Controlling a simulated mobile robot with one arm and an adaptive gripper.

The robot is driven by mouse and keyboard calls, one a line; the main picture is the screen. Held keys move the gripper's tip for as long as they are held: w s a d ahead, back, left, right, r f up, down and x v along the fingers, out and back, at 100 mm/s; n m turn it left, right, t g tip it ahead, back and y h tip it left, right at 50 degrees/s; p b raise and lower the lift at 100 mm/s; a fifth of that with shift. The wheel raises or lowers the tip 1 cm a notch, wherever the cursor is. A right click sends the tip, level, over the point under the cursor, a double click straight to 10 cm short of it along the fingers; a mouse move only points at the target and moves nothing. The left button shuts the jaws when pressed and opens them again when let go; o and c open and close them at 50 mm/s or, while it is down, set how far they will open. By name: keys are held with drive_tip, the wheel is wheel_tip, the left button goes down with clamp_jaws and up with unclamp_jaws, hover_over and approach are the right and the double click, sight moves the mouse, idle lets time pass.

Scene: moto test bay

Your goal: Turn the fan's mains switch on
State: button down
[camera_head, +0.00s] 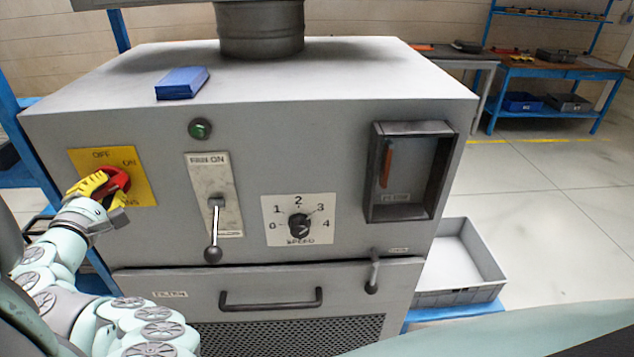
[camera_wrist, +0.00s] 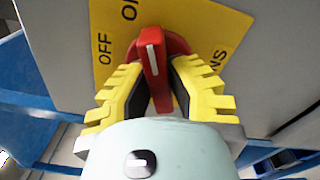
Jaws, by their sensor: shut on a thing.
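The mains switch is a red rotary knob (camera_head: 119,180) on a yellow plate (camera_head: 145,190) at the left of the grey fan cabinet's front. The plate reads OFF at its top and ON at its upper right; its lower label is partly hidden. My gripper (camera_head: 98,186) reaches in from the left, its yellow fingers around the knob. In the wrist view the red knob (camera_wrist: 153,65) sits between both fingers of my gripper (camera_wrist: 158,85), which is shut on it. The knob's white line points up in that view, roughly toward the ON lettering; its exact position is hard to tell.
The grey cabinet (camera_head: 330,130) carries a green lamp (camera_head: 200,129), a fan lever (camera_head: 213,235) hanging down, a speed dial (camera_head: 298,224) and a flow window (camera_head: 408,172). A blue box (camera_head: 182,83) lies on top. A grey bin (camera_head: 462,265) stands at right; floor beyond is clear.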

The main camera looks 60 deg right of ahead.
drive_tip(key=m+b, duration=0.2)
drive_tip(key=b, duration=0.1)
drive_tip(key=m+b, duration=0.1)
drive_tip(key=shift+d+f+m, duration=0.1)
drive_tip(key=shift+f+m, duration=0.15)
drive_tip(key=shift+m, duration=0.15)
drive_tip(key=shift+r+m+b, duration=0.15)
drive_tip(key=shift+m+b, duration=0.35)
drive_tip(key=shift+b, duration=0.25)
drive_tip(key=c, duration=0.9)
unclamp_jaws()
drive_tip(key=shift+r, duration=0.15)
drive_tip(key=v, duration=1.2)
